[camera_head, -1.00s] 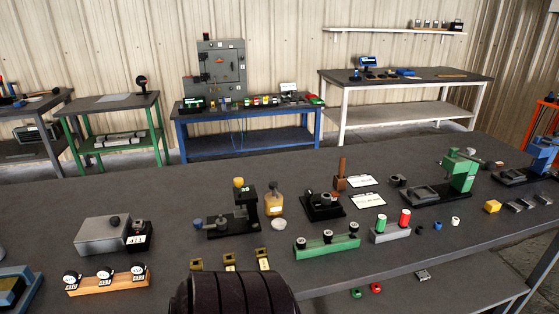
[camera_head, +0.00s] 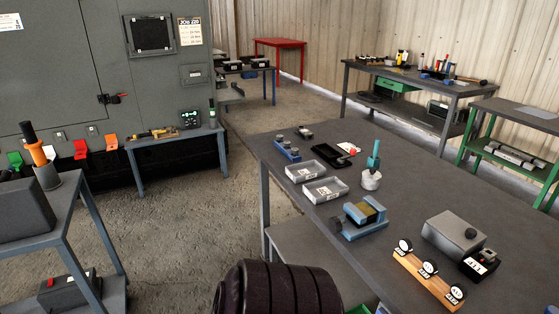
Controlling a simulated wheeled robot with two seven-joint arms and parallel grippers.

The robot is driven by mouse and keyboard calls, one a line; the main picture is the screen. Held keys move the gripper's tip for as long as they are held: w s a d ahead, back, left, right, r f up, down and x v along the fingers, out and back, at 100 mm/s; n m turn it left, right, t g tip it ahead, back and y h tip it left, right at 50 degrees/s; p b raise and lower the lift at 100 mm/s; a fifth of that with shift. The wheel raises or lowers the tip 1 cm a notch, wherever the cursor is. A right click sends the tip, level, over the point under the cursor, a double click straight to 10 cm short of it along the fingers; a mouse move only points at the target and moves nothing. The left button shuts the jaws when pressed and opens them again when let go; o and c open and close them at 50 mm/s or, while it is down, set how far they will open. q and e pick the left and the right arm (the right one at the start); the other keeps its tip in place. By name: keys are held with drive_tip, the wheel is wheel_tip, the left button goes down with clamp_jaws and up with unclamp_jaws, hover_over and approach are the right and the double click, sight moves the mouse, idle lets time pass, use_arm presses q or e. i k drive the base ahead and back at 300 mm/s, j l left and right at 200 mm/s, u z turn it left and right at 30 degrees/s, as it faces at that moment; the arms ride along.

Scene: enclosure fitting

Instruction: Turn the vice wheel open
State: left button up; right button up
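A small blue and grey fixture (camera_head: 364,228) that looks like a vice stands on the near dark bench. A dull yellow and dark block (camera_head: 366,210) sits at its top, seemingly between its jaws. Neither of my grippers is in view.
On the same bench (camera_head: 420,190) are two pale trays (camera_head: 325,190), a teal-handled tool on a white base (camera_head: 371,180), a grey box (camera_head: 453,233) and a wooden gauge block (camera_head: 425,280). Left are a side table (camera_head: 40,225) and a large grey cabinet (camera_head: 60,80). Concrete floor lies between.

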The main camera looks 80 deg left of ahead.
sight(335, 225)
drive_tip(key=u, duration=2.5)
